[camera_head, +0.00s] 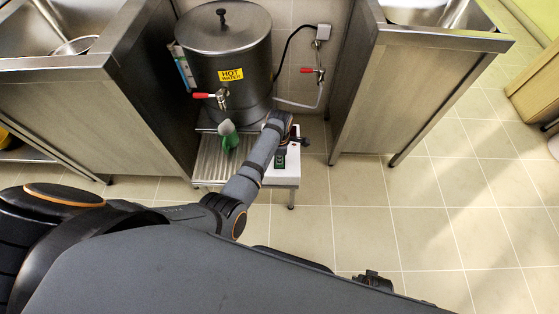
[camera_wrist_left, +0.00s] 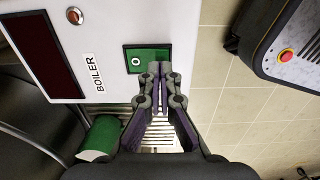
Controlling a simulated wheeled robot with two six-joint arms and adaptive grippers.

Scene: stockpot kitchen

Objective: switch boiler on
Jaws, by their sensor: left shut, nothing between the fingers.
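The boiler (camera_head: 226,60) is a tall steel urn with a lid and a yellow HOT WATER label. Its white control box (camera_head: 290,172) stands at its front right; in the left wrist view the panel (camera_wrist_left: 125,25) reads BOILER. A green switch (camera_wrist_left: 134,60) marked O sits on that panel and also shows in the head view (camera_head: 280,162). My left gripper (camera_wrist_left: 160,72) is shut and empty, its tips overlapping the switch's lower right part in the left wrist view. I cannot tell whether they touch it. My right gripper is not in view.
A green cup (camera_head: 228,138) stands on the slatted drip tray (camera_head: 208,166) left of the box. A red-handled tap (camera_head: 210,96) hangs above it. Another red-handled valve (camera_head: 312,71) is on the wall pipe. Steel cabinets flank the boiler; the tiled floor at right is clear.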

